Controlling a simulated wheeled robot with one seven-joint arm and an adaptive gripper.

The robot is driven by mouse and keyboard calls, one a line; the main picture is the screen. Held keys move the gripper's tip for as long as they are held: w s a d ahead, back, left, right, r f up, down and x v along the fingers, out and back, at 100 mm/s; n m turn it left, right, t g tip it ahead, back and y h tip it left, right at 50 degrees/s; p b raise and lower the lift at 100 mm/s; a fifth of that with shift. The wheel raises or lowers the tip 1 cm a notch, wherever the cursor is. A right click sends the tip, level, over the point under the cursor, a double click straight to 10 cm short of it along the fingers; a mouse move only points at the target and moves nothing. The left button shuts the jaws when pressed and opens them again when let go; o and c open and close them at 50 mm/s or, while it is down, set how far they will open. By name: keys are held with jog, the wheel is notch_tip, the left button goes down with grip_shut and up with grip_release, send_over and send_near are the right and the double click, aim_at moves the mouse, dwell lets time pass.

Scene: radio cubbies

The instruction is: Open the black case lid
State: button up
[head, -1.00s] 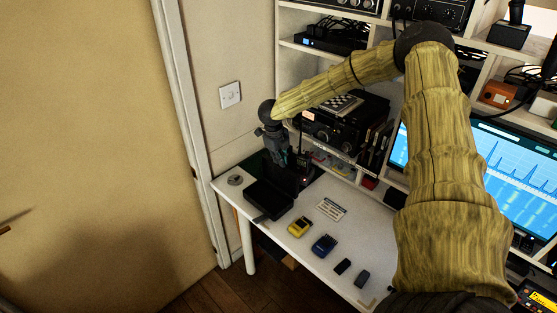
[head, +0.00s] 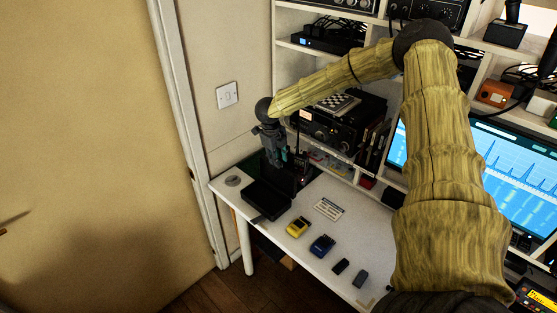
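The black case (head: 263,200) sits at the left end of the white desk. A dark panel (head: 284,179) stands up along its rear edge and looks like the raised lid; its exact angle is hard to tell. My gripper (head: 277,161) points down just above and behind this panel, close to its upper edge. Whether it touches the panel cannot be told. The fingertips are small and dark against a dark background, so their opening is unclear.
A black handheld radio (head: 302,166) stands close to the right of my gripper. A yellow device (head: 298,227), a blue device (head: 322,245), and a white card (head: 329,208) lie on the desk (head: 287,257). Shelves rise behind; a wall with a switch (head: 227,95) is at left.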

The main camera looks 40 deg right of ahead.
notch_tip(320, 180, up, 11)
jog(key=a, duration=0.2)
jog(key=shift+s+f, duration=0.2)
jog(key=shift+s, duration=0.05)
dwell(0.4)
jog(key=s+a+f+n+t+h, duration=0.1)
jog(key=s+a+f+n+t, duration=0.1)
jog(key=s+a+f+n, duration=0.65)
jog(key=s+a+f+n+t+h, duration=0.2)
jog(key=s+a+f+n, duration=0.2)
jog(key=a+f+n, duration=0.8)
jog(key=s+a+f+n+g+y+b, duration=0.1)
jog(key=s+f+n, duration=0.3)
jog(key=s, duration=0.6)
jog(key=s+a+f+n+g+y+b, duration=0.1)
jog(key=s+a+f+n, duration=0.3)
jog(key=s, duration=0.7)
jog(key=s+a+f+n+g+y+b, duration=0.2)
jog(key=s+f+n, duration=0.3)
jog(key=s, duration=0.6)
notch_tip(320, 180, down, 2)
jog(key=shift+s+a+f+y, duration=0.15)
jog(key=shift+a+f+y, duration=0.05)
jog(key=shift+a+y, duration=0.45)
